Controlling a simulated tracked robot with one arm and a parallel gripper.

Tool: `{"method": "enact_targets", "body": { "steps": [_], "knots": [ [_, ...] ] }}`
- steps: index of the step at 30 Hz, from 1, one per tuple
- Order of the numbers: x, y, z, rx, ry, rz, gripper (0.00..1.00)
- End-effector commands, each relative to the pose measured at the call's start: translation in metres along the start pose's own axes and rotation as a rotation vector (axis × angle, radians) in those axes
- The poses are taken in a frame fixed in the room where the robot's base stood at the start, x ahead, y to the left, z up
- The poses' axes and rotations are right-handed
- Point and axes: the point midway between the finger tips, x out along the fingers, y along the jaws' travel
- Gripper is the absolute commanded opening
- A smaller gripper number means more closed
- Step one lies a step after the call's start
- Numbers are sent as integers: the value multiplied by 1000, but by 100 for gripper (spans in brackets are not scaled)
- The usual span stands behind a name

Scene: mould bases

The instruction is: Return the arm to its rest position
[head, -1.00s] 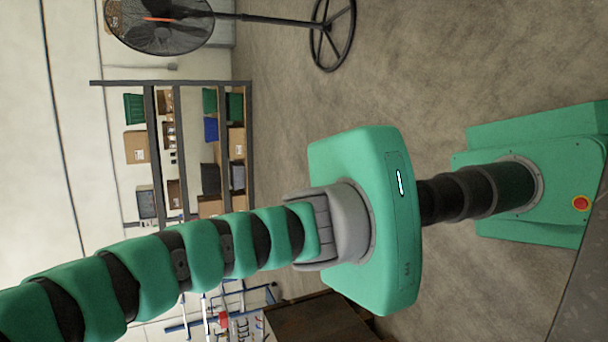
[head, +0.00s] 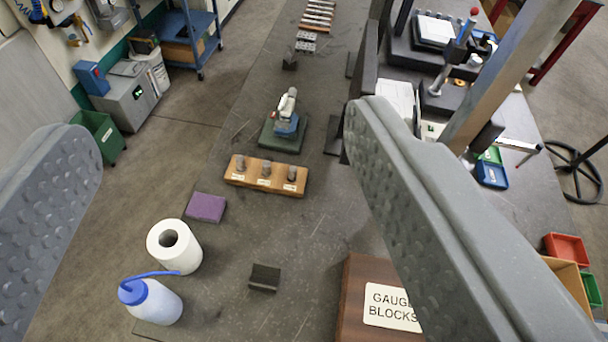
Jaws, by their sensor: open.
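My gripper (head: 225,130) shows as two large grey fingers with dimpled inner faces, one at the left edge and one at the right. The fingers are wide apart and nothing is between them. They are above a long dark bench (head: 225,235), seen from above. The rest of my arm is out of view, so its pose cannot be told.
On the bench are a wooden gauge-blocks box (head: 352,300), a paper roll (head: 178,250), a blue-capped bottle (head: 155,303), a purple block (head: 206,207), a wooden holder (head: 266,177) and a small device on a green base (head: 285,130).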

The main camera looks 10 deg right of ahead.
Motion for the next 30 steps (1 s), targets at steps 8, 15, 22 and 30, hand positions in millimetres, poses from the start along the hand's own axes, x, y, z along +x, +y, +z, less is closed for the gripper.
{"method": "enact_targets", "body": {
  "steps": [8,15,22,30],
  "knots": [
    [-15,2,-9,45,43,7,67],
    [-14,2,-5,43,42,7,67],
    [-6,1,22,42,42,7,67],
    [-6,1,23,42,42,7,67]
  ]
}}
